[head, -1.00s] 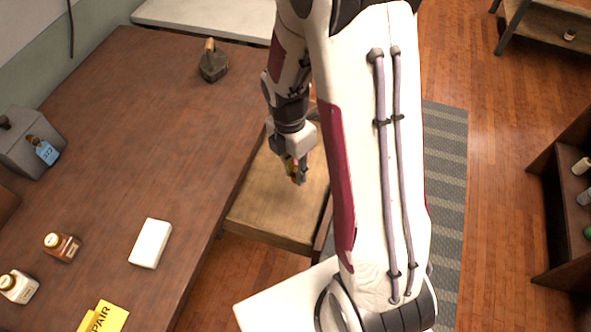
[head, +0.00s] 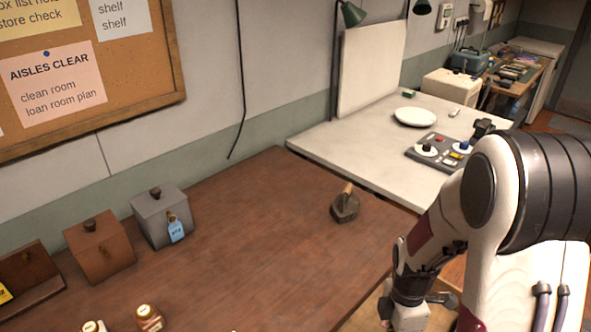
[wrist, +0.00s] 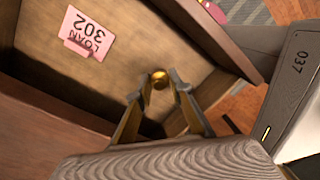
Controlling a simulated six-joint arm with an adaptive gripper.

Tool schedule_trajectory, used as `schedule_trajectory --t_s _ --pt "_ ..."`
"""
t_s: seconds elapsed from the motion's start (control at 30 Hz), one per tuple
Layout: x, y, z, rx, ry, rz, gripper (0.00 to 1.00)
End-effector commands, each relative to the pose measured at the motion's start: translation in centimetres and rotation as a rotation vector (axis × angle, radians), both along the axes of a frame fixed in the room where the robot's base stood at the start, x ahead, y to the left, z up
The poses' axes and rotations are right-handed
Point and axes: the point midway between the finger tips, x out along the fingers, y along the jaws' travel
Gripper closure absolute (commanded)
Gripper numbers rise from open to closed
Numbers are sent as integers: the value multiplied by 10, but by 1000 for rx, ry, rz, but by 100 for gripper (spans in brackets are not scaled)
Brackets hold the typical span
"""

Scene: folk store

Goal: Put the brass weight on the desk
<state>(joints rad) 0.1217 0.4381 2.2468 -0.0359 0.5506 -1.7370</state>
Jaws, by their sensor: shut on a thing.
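In the wrist view my gripper (wrist: 161,88) is shut on the brass weight (wrist: 160,76), a small round shiny piece between the fingertips. It is over an open wooden drawer (wrist: 120,62), with a pink LOAN 302 tag (wrist: 89,33) inside. Whether the weight touches the drawer floor is unclear. In the head view the brown desk (head: 255,235) fills the lower middle. My wrist is low at its right edge; the fingertips and the weight are out of that picture.
A dark metal iron-like object with a wooden handle (head: 345,205) stands on the desk's far right. A grey box (head: 160,215), a brown box (head: 98,248) and bottles (head: 149,318) line the left. The desk's middle is clear. A white table (head: 360,145) adjoins behind.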

Motion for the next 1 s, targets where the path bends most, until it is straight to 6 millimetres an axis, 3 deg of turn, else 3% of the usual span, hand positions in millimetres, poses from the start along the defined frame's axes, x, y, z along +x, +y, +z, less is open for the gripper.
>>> schedule_trajectory --t_s 1.0 --pt "29 4 18 0 -1 -1054 100"
